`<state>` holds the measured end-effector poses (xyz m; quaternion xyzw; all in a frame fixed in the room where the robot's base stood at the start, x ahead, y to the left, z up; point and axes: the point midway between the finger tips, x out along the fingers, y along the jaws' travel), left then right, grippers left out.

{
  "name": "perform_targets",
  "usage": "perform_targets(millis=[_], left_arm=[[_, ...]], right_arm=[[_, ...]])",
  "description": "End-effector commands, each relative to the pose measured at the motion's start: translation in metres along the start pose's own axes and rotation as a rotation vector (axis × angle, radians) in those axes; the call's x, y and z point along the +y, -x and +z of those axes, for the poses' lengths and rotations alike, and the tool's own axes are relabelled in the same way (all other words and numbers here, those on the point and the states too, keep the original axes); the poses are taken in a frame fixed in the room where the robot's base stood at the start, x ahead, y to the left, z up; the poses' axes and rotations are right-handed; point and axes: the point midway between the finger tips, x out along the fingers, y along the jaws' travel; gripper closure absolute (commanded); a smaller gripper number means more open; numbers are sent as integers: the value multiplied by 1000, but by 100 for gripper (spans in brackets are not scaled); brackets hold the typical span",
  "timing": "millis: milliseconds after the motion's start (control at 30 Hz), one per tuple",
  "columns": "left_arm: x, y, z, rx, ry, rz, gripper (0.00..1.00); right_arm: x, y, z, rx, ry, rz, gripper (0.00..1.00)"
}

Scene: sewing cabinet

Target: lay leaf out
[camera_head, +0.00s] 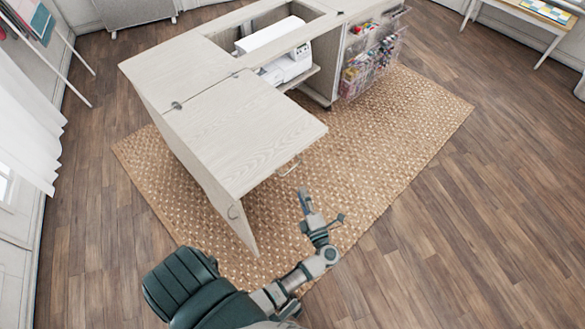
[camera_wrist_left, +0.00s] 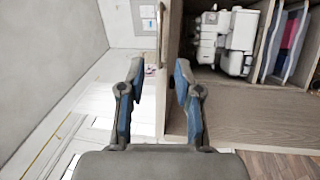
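The pale wood leaf (camera_head: 245,130) of the sewing cabinet (camera_head: 185,62) extends from the top toward me and looks about level with it. Hinges show along the seam. A metal handle (camera_head: 290,167) is at the leaf's near right edge. An upright panel (camera_head: 212,185) with a small ring pull stands below the leaf's left side. My left gripper (camera_head: 322,207) is just right of and nearer than the handle, apart from it. In the left wrist view the left gripper (camera_wrist_left: 158,75) has its fingers apart with nothing between them; a handle-like bar (camera_wrist_left: 161,30) shows beyond. My right gripper is not in view.
A white sewing machine (camera_head: 287,64) sits in the cabinet's opening. Clear bins of supplies (camera_head: 370,60) hang on the open door at right. A woven rug (camera_head: 400,140) lies below. The wooden floor (camera_head: 480,200) at right is clear. A white curtain (camera_head: 28,110) hangs at left.

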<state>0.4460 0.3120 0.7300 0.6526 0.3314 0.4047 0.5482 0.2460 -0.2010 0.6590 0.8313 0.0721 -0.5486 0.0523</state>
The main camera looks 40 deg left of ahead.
Motion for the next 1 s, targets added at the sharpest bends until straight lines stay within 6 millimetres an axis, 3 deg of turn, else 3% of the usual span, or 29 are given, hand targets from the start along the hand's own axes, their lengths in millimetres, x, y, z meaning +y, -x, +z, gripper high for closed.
perform_targets(millis=[200, 433, 600, 900, 1000], left_arm=[[1, -54, 0, -1, 0, 4, 66], [0, -94, 0, -2, -1, 3, 66], [0, -106, 0, -2, -1, 1, 66], [0, -108, 0, -2, -1, 1, 66], [0, -108, 0, -2, -1, 1, 91]], right_arm=[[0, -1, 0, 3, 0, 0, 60], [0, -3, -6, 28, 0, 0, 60], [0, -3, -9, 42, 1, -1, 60], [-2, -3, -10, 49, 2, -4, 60], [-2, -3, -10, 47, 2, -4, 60]])
